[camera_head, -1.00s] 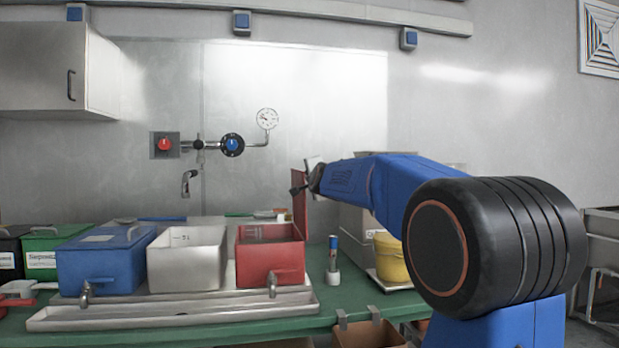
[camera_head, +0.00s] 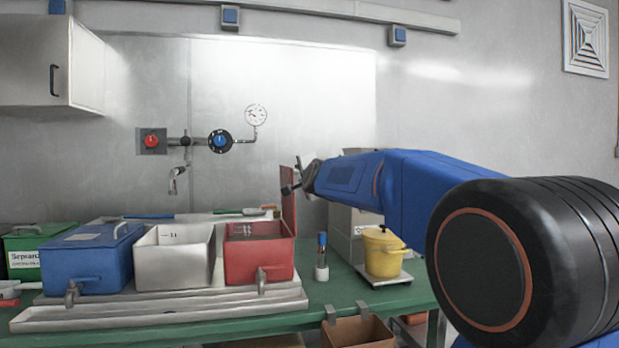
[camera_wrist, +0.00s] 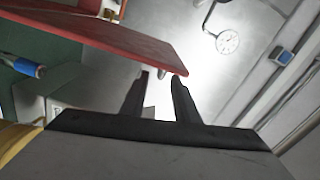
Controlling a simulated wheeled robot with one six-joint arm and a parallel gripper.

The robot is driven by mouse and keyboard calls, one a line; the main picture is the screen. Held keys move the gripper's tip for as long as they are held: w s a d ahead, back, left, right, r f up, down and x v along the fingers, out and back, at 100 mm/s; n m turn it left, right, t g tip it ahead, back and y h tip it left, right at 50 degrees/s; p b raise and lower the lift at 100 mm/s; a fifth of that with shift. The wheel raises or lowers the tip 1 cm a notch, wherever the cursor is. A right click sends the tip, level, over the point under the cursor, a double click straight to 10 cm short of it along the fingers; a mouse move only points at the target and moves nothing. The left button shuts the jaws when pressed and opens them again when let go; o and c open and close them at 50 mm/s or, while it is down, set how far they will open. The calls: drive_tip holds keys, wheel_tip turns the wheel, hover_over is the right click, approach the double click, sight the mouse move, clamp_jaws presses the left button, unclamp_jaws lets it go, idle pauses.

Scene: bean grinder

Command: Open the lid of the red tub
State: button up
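The red tub (camera_head: 258,262) is the rightmost of the three tubs in the row on the bench, and its top is open. Its red lid (camera_head: 288,206) stands about upright at the tub's right side. My gripper (camera_head: 290,188) is beside the lid's upper part, to its right. In the wrist view the lid (camera_wrist: 95,38) crosses the upper left, and its edge ends close to the fingertips. The fingers (camera_wrist: 160,76) are apart with nothing between them. I cannot tell whether a fingertip touches the lid.
A white open tub (camera_head: 174,262) and a blue lidded tub (camera_head: 88,262) stand left of the red one. A blue-capped tube (camera_head: 322,255) and a yellow pot (camera_head: 384,256) stand to the right. A tap (camera_head: 262,280) is in front of the red tub.

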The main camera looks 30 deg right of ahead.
drive_tip(key=v, duration=1.1)
drive_tip(key=shift+s, duration=0.1)
